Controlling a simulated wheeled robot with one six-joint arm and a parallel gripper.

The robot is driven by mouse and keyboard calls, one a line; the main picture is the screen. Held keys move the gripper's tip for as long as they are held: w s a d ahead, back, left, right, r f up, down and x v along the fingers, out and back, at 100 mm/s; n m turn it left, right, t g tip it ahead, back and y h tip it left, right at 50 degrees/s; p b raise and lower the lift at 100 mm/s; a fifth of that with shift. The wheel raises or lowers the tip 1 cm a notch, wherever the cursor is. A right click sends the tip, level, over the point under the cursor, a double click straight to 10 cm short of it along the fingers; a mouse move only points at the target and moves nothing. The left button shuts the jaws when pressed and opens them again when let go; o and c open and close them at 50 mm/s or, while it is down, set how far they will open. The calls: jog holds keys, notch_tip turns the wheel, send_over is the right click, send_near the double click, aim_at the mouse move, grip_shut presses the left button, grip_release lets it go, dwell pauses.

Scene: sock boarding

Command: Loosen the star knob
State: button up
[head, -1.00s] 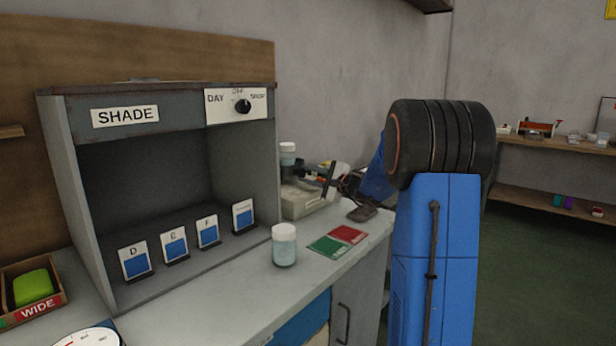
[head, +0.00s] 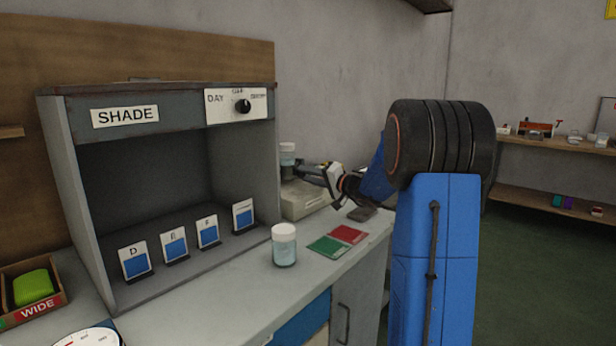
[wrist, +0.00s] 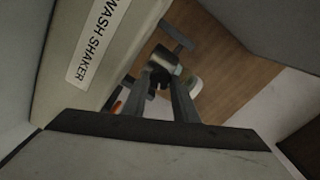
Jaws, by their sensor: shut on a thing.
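The wash shaker (head: 302,203), a pale beige box with a dark upper part, stands at the back of the bench in the head view. Its labelled side (wrist: 75,55) fills the upper left of the wrist view. My gripper (head: 325,172) is beside the shaker's upper part. In the wrist view my gripper (wrist: 166,76) has its two dark fingers shut on a small dark part, which I take to be the star knob (wrist: 163,57). The knob's lobes are hard to make out, and the fingers partly hide it. A jar (head: 288,152) shows at the shaker's top.
A lidded jar (head: 284,245) stands on the bench (head: 235,300) in front, beside green (head: 327,247) and red (head: 348,234) cards. The shade cabinet (head: 60,170) is at the left. A dark object (head: 362,213) lies below my wrist.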

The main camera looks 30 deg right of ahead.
jog(key=n, duration=0.5)
jog(key=shift+n, duration=0.3)
jog(key=n, duration=0.4)
jog(key=shift+n, duration=0.7)
jog(key=o, duration=1.1)
jog(key=shift+c, duration=0.2)
jog(key=v, duration=1.7)
jog(key=shift+s, duration=0.2)
jog(key=shift+d, duration=0.1)
